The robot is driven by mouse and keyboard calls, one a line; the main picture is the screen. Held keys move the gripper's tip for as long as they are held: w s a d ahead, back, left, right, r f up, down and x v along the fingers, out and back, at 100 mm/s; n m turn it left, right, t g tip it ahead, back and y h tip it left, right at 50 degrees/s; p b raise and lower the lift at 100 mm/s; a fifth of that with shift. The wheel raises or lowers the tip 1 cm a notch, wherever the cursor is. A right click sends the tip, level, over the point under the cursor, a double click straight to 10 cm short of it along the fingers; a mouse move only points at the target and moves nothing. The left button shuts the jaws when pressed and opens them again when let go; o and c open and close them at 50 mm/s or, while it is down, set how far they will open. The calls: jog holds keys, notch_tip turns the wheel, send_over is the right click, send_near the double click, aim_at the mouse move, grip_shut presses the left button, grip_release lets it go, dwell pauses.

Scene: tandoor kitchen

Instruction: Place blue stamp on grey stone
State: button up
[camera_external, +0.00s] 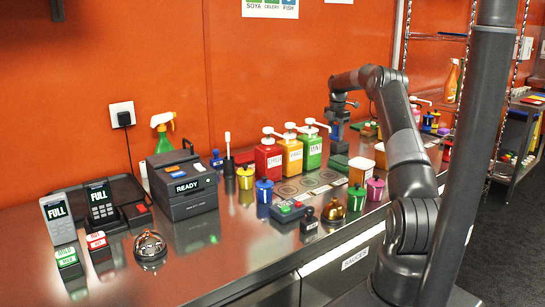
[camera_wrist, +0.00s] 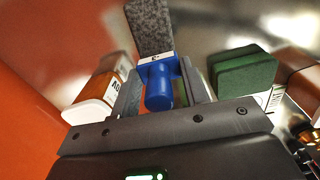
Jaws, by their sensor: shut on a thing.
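The blue stamp (camera_wrist: 158,88) is between the two fingers of my gripper (camera_wrist: 161,78) in the wrist view. Its rounded blue handle points toward the camera and its pale labelled collar faces the far side. The grey stone (camera_wrist: 150,26), a speckled slab, shows just beyond the stamp. Their edges overlap in the picture; I cannot tell whether they touch. In the external view my gripper (camera_external: 339,116) points down over the back of the counter, right of the green pump bottle.
A green block (camera_wrist: 243,75) lies close right of the fingers in the wrist view. A white and orange container (camera_wrist: 98,95) stands close left. Red, yellow and green (camera_external: 311,150) pump bottles line the wall left of my gripper. Small coloured pots (camera_external: 356,197) stand in front.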

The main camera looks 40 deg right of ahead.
jog(key=shift+f, duration=0.75)
jog(key=shift+f, duration=0.1)
jog(key=o, duration=1)
jog(key=shift+c, duration=0.2)
